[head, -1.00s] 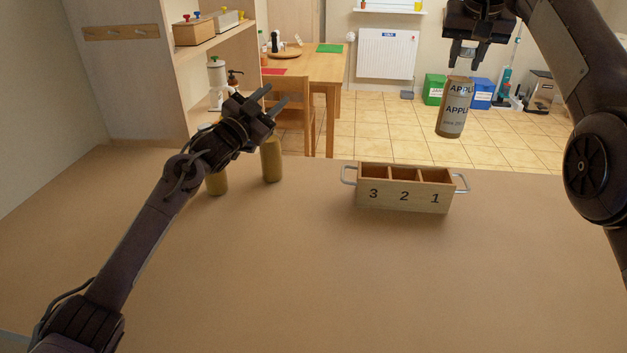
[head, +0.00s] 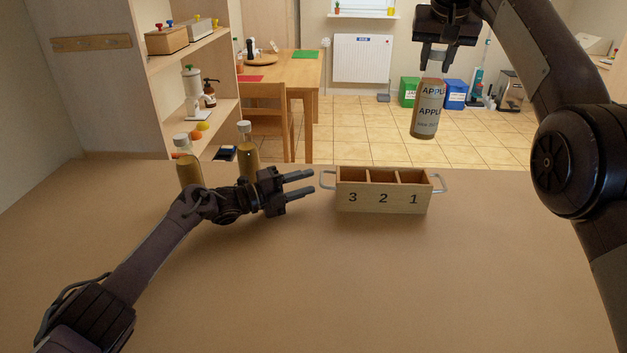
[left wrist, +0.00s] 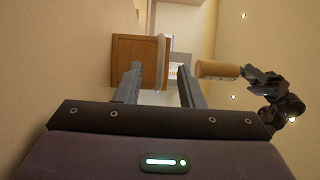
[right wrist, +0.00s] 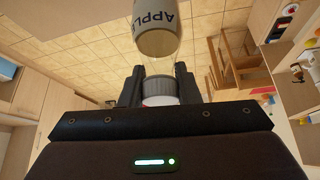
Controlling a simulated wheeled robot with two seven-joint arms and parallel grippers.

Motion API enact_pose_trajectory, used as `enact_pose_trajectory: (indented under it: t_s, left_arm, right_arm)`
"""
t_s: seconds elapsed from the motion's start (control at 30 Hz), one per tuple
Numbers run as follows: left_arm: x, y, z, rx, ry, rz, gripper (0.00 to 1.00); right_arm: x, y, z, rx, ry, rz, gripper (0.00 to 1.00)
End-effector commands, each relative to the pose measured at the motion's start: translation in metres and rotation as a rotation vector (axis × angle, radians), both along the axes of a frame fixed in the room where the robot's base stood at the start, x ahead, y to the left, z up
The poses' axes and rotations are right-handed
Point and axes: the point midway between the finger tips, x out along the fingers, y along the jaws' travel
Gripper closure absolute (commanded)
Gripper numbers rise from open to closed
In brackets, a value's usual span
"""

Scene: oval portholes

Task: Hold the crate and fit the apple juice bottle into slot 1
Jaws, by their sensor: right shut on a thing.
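The wooden crate (head: 382,197) stands on the table with three open compartments marked 3, 2, 1 from left to right and a metal handle at each end. The apple juice bottle (head: 427,108) hangs upright in the air above and beyond the crate's right part. My right gripper (head: 433,66) is shut on its top; the right wrist view shows the cap (right wrist: 160,92) between the fingers. My left gripper (head: 312,184) is open just left of the crate's left handle (head: 327,180), its fingers pointing at it. In the left wrist view the crate (left wrist: 137,62) and handle lie ahead of the fingers.
Two more bottles, one (head: 188,165) at the left and one (head: 248,150) nearer the crate, stand behind my left arm. The table (head: 330,280) is clear in front and to the right. A shelf unit (head: 205,95) stands at the back left.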

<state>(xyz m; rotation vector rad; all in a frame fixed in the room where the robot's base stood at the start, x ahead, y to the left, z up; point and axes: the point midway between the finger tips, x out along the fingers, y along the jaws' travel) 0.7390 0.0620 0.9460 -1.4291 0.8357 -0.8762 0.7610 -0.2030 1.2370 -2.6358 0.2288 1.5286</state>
Motion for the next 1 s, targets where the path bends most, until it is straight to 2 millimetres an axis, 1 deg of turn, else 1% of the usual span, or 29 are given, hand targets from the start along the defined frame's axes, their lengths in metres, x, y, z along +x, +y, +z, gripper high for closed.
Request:
enact_pose_trajectory:
  t_s: [0.03, 0.13, 0.3, 0.5, 0.77, 0.87, 1.0]
  left_arm:
    - [0.004, -0.009, 0.001, -0.001, 0.0, -0.001, 0.65]
    - [0.011, -0.022, 0.002, -0.001, 0.0, -0.001, 0.65]
    - [0.018, -0.036, 0.002, -0.002, 0.001, -0.001, 0.65]
    - [0.022, -0.043, 0.002, 0.0, 0.0, 0.001, 0.65]
    - [0.023, -0.043, 0.002, 0.0, 0.001, 0.001, 0.65]
    - [0.023, -0.043, 0.002, 0.0, 0.001, 0.001, 0.76]
    - [0.022, -0.043, 0.002, 0.0, 0.001, 0.001, 0.94]
  right_arm:
    - [0.0, 0.0, 0.002, 0.0, -0.003, 0.0, 1.0]
    - [0.0, 0.0, 0.002, 0.001, -0.003, 0.0, 1.0]
    - [0.0, 0.0, 0.002, 0.0, -0.003, 0.0, 1.0]
    - [0.0, 0.0, 0.002, 0.0, -0.003, 0.0, 1.0]
    - [0.0, 0.0, 0.002, 0.0, -0.003, 0.0, 1.0]
    - [0.0, 0.0, 0.002, 0.0, -0.003, 0.0, 1.0]
    - [0.0, 0.0, 0.002, 0.0, -0.003, 0.0, 1.0]
